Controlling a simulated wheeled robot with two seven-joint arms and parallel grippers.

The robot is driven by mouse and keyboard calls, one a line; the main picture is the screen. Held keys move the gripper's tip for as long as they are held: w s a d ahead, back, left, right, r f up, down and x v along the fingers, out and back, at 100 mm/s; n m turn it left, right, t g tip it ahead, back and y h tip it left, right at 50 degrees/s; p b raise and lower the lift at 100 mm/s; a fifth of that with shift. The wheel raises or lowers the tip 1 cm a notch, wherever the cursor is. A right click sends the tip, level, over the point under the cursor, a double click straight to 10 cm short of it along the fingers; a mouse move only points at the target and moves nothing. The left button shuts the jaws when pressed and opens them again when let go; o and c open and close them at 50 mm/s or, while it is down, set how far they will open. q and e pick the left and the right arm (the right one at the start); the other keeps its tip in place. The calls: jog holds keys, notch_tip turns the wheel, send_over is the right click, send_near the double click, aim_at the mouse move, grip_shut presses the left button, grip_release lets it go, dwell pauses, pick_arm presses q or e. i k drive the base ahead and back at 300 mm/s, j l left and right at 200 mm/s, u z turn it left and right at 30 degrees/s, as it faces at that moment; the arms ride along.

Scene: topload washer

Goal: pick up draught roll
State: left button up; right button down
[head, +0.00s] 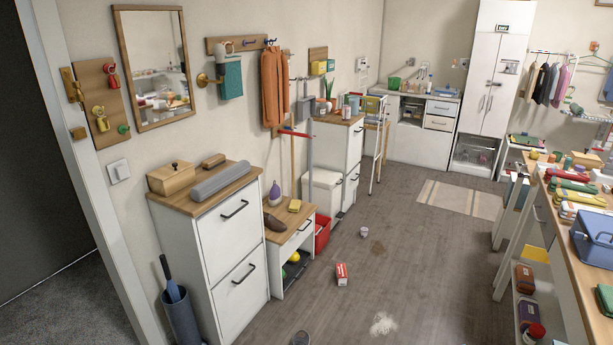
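The draught roll looks to be the long grey cylinder (220,182) lying on the wooden top of the white two-drawer cabinet (236,240) at the left. It lies along the front part of that top, beside a wooden box with a lid (171,179) and a brown brush-like block (214,160). All of it shows and nothing touches it from above. Neither of my grippers shows in the head view.
An umbrella stand (181,315) is left of the cabinet. A low bench (290,232) stands to its right. A red and white box (341,274), a white spill (382,324) and a cup (364,232) are on the floor. A loaded workbench (566,235) stands at right; the middle floor is mostly free.

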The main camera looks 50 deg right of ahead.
aim_at(201, 193)
jog(key=z, duration=1)
jog(key=i+l+u, duration=0.2)
jog(key=u, duration=0.25)
jog(key=i+l+u, duration=0.3)
jog(key=u, duration=0.2)
